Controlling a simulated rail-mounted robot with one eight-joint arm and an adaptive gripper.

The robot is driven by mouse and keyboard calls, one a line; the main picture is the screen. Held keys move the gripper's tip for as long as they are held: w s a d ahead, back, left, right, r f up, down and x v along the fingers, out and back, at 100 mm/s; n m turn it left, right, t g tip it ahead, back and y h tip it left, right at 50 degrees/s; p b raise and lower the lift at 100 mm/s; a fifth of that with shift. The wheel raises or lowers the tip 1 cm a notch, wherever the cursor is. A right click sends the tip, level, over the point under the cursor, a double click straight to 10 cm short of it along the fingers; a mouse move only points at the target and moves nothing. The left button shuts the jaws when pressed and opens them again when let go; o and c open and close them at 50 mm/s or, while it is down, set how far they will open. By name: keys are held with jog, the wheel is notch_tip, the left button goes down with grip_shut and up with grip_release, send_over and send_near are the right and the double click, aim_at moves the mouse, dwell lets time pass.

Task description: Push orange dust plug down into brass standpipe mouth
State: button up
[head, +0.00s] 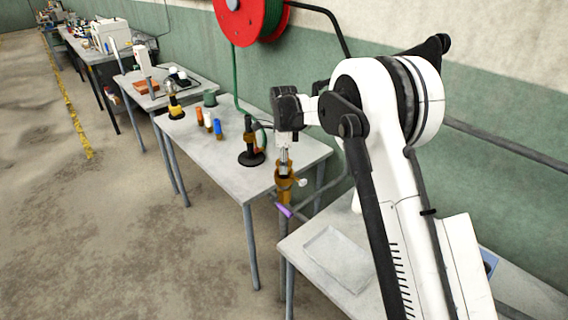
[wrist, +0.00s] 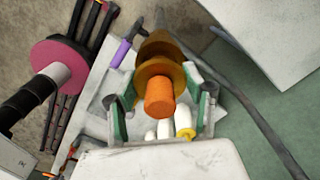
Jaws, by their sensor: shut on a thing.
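The orange dust plug (wrist: 159,98) shows in the wrist view as a short cylinder between my gripper's green-padded fingers. My gripper (wrist: 165,84) is shut on it. Directly beyond the plug is the round amber-brown brass standpipe mouth (wrist: 158,48), with the plug roughly lined up over it. How deep the plug sits in the mouth cannot be told. In the head view my gripper (head: 284,160) points down at the top of the brass standpipe (head: 285,187), beside the table's front right corner. The plug is not clearly visible there.
A purple handle (head: 284,211) and a white knob (head: 302,182) stick out from the standpipe. A grey table (head: 226,170) holds a black-based stand (head: 251,157) and several coloured cylinders. A shallow tray (head: 338,260) lies on the nearer table. A red hose reel (head: 249,20) hangs above.

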jog(key=shift+f+b, duration=1.1)
dwell(1.3)
jog(key=o, duration=1.5)
jog(key=shift+c, duration=0.2)
notch_tip(320, 180, up, 12)
jog(key=shift+r, duration=0.1)
jog(key=shift+r+p, duration=1.15)
jog(key=shift+r, duration=1.25)
